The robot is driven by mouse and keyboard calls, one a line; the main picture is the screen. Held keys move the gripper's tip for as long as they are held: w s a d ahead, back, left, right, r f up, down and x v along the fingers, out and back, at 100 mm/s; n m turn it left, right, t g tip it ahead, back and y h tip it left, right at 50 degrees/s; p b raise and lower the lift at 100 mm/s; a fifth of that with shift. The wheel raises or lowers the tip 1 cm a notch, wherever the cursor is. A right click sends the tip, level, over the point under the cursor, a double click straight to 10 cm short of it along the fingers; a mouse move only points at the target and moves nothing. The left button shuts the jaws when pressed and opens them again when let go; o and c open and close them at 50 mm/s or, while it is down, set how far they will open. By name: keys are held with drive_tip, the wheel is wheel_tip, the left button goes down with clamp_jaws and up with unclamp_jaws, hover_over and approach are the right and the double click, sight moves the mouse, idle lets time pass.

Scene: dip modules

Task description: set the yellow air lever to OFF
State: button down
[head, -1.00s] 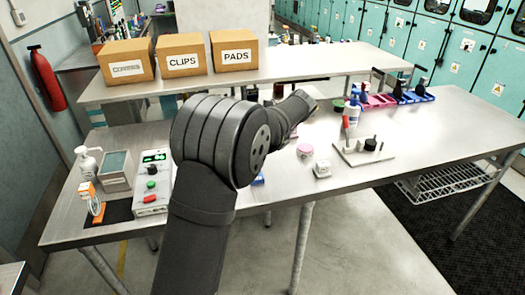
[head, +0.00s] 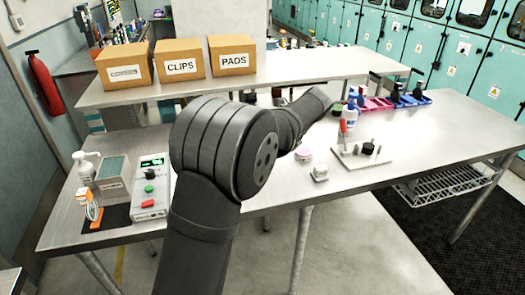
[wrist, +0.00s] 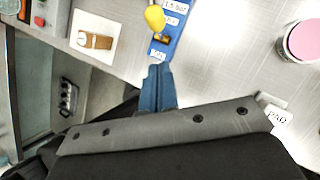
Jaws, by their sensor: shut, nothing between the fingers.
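The yellow air lever (wrist: 154,18) shows at the top of the wrist view. Its rounded yellow end lies at the left edge of a blue plate (wrist: 172,42). The plate carries white labels; one seems to read 1.5 bar, and the lower one is too blurred to read. In the head view my arm hides the lever and the gripper.
A white plate with a brown strip (wrist: 95,38) lies left of the blue plate. A pink-topped round tub (wrist: 302,40) and a white PAD block (wrist: 277,115) are to the right. A control box (head: 151,185) stands at the table's left; a red-handled fixture (head: 362,152) stands right.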

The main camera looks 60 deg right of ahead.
drive_tip(key=v, duration=0.9)
drive_tip(key=shift+r, duration=0.2)
drive_tip(key=shift+w+f, duration=0.1)
drive_tip(key=shift+w, duration=0.1)
drive_tip(key=w+f+t, duration=0.1)
drive_tip(key=w+f, duration=0.1)
drive_tip(key=f, duration=0.1)
drive_tip(key=w+a+f+t+h, duration=0.1)
drive_tip(key=w+f, duration=0.2)
drive_tip(key=f, duration=0.1)
drive_tip(key=w+a+f+n, duration=0.1)
drive_tip(key=w+f, duration=0.1)
drive_tip(key=f, duration=0.2)
drive_tip(key=shift+w+f+t+h, duration=0.2)
drive_tip(key=shift+t+h, duration=0.1)
drive_tip(key=shift+t, duration=0.1)
drive_tip(key=shift+s+a+f+t+h, duration=0.65)
drive_tip(key=shift+s+t+h, duration=0.15)
drive_tip(key=shift+h, duration=0.2)
